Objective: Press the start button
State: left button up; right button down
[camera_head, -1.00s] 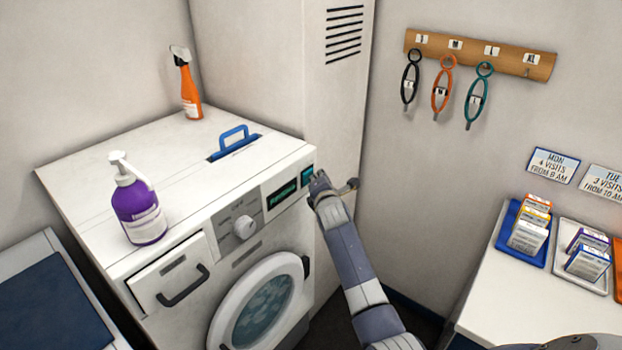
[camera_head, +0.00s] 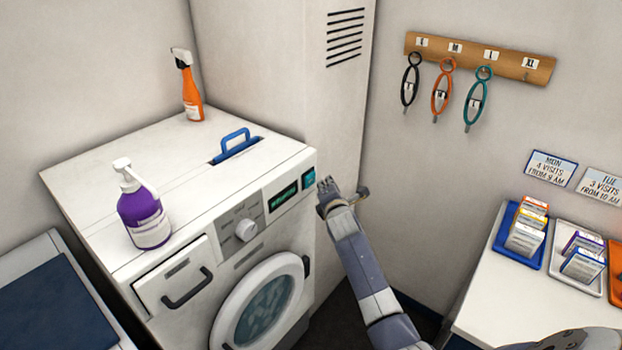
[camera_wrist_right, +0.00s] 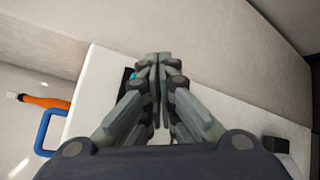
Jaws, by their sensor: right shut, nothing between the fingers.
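The washing machine (camera_head: 262,226) stands against the left wall. Its front panel has a round knob (camera_head: 246,230), a lit green display (camera_head: 284,197) and a small teal button (camera_head: 309,178) at the right end. My right gripper (camera_head: 325,186) is just right of the teal button, with a small gap seen between them in the head view. In the right wrist view the gripper (camera_wrist_right: 158,62) is shut and empty, its fingers covering most of the panel. My left gripper is not in view.
A purple pump bottle (camera_head: 144,212), an orange spray bottle (camera_head: 188,95) and a blue handle (camera_head: 235,142) are on the machine top. A counter (camera_head: 500,290) with trays stands at the right. Loops hang from a wooden rack (camera_head: 480,56).

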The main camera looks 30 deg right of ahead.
jog(key=s, duration=0.1)
jog(key=s+d+p, duration=0.1)
jog(key=s+p, duration=0.1)
jog(key=shift+s+d, duration=0.3)
jog(key=shift+s, duration=0.1)
dwell(1.2)
